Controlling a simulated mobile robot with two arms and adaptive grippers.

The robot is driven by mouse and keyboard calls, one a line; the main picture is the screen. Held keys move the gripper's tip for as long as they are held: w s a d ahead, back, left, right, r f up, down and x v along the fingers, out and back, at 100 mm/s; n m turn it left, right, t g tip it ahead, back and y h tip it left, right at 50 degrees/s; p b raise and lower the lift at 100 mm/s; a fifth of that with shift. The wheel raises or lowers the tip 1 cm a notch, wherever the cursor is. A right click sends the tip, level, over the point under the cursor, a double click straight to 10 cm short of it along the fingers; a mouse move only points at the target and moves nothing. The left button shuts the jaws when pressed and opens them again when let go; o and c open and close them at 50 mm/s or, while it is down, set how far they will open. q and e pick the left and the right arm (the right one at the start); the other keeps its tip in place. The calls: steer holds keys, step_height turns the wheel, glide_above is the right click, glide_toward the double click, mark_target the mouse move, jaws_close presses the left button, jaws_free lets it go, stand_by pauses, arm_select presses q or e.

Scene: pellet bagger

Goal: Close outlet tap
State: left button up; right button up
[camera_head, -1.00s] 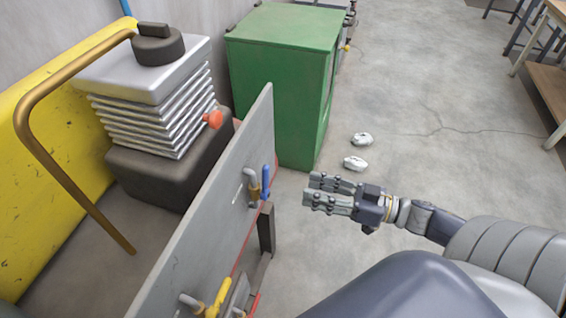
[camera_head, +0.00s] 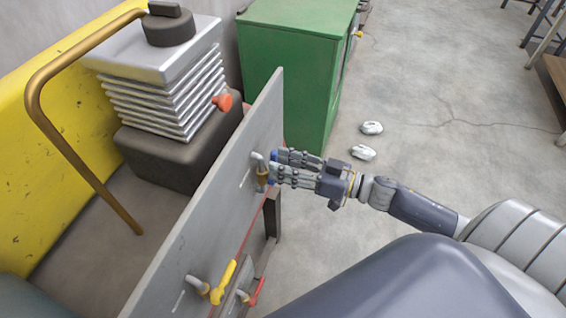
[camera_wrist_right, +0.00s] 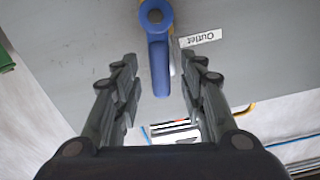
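The outlet tap has a blue lever handle (camera_wrist_right: 159,60) on a grey panel (camera_head: 215,195). In the right wrist view it hangs from its round pivot, beside a white label reading "Outlet" (camera_wrist_right: 201,38). My right gripper (camera_wrist_right: 157,85) is open, with a finger on each side of the handle; I cannot see either finger touching it. In the head view the right gripper (camera_head: 275,168) is at the panel and hides most of the blue handle. The tap's brass and grey pipe (camera_head: 261,172) shows just left of the fingertips. My left gripper is not in view.
A yellow-handled tap (camera_head: 222,283) and a red-handled tap (camera_head: 256,292) sit lower on the panel side. A green cabinet (camera_head: 290,75) stands behind the panel. Two small white objects (camera_head: 371,128) lie on the floor. The floor to the right is mostly clear.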

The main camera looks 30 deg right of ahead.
steer(key=shift+w+a, duration=0.2)
jaws_close()
